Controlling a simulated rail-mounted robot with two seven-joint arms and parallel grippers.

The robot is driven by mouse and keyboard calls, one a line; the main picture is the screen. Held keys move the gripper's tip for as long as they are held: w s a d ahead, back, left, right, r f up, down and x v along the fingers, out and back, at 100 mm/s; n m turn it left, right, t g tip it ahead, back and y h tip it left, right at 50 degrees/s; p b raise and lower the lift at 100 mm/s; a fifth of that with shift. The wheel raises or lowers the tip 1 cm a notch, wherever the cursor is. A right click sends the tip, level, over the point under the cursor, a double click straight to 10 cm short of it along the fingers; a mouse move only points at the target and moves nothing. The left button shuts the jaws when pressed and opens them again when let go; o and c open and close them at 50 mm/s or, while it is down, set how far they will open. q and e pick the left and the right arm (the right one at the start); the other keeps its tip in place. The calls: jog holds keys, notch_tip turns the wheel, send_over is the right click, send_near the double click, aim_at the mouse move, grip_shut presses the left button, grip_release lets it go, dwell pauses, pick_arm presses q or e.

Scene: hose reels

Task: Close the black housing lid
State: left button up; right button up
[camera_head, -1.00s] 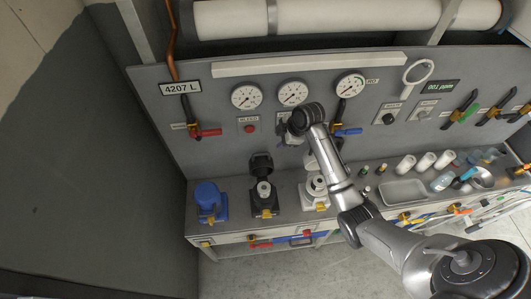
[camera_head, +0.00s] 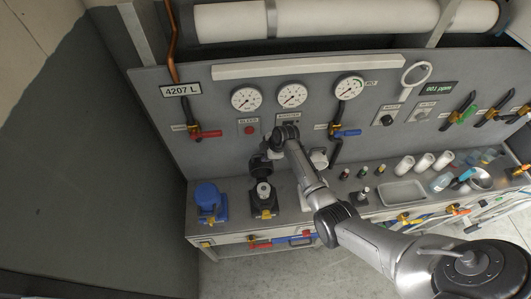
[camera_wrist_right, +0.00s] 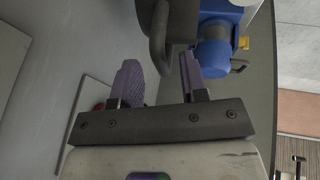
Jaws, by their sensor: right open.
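The black housing (camera_head: 264,200) stands on the bench between the blue and white housings. Its black lid (camera_head: 261,169) is raised open behind it, against the panel side. My right gripper (camera_head: 268,153) is just above and behind the raised lid in the head view, partly hidden by its own wrist. In the right wrist view, the open purple-grey fingers (camera_wrist_right: 157,70) point toward the dark lid (camera_wrist_right: 168,30), whose loop-shaped edge lies beyond and between the fingertips. I cannot tell whether they touch. My left gripper is out of view.
The blue housing (camera_head: 210,200) is left of the black one, and also shows in the wrist view (camera_wrist_right: 212,55). A white housing is mostly hidden by my right arm, its raised white lid (camera_head: 319,157) beside it. The panel with gauges (camera_head: 291,95) stands close behind.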

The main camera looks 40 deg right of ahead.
jog(key=shift+f, duration=0.15)
jog(key=shift+c, duration=0.3)
grip_shut()
dwell(0.3)
